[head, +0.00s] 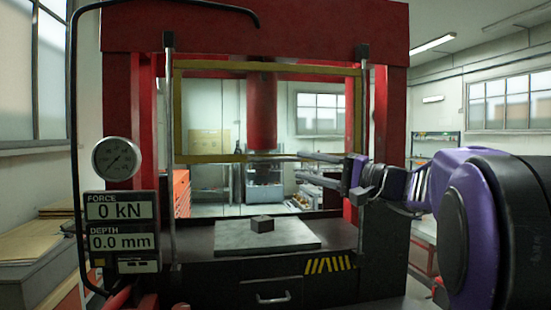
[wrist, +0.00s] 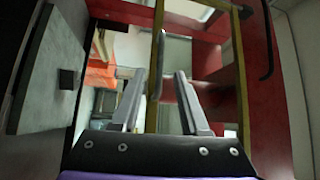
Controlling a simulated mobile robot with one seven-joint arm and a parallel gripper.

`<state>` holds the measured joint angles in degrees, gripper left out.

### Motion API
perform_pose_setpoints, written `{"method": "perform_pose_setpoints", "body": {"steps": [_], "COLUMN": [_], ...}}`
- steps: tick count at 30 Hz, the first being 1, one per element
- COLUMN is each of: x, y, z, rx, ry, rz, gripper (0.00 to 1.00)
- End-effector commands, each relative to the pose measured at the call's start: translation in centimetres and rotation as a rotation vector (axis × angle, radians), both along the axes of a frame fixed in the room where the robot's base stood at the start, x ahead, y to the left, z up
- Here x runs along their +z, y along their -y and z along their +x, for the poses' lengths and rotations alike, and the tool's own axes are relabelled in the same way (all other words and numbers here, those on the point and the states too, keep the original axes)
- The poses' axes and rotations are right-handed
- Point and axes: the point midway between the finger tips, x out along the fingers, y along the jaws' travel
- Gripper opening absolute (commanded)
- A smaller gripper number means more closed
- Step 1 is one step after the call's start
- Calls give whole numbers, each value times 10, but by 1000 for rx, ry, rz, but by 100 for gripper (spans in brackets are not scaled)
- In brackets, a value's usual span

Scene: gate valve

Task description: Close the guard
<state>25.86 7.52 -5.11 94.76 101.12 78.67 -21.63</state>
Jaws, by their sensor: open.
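The guard (head: 178,112) is a yellow-framed clear panel on the front of the red press. It hangs raised between two vertical grey rails, with an open gap between its lower edge and the press bed. My gripper (head: 298,167) comes in from the right at the guard's lower bar, its fingers pointing left. In the wrist view, my gripper (wrist: 159,77) is open, and the guard's yellow bar (wrist: 153,112) with a grey handle-like piece runs between the two fingers. I cannot tell whether either finger touches it.
A small dark block (head: 262,224) sits on a grey plate (head: 235,237) on the press bed under the red ram (head: 262,112). A gauge (head: 117,157) and readout panel (head: 122,222), showing 0 kN and 0.0 mm, stand at left. A black hose arcs over the upper left.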

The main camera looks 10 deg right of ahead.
Motion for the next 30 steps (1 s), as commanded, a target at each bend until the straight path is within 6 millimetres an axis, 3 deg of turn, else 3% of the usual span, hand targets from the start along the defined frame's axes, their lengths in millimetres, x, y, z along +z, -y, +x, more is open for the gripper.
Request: {"method": "perform_pose_setpoints", "body": {"steps": [10,16,25,30], "x": [10,12,12,12], "y": [-48,-59,-61,-61], "z": [47,58,60,60], "rx": [3,0,-1,-1], "ry": [0,0,0,0], "rz": [-1,0,0,0], "gripper": [45,45,45,16]}}
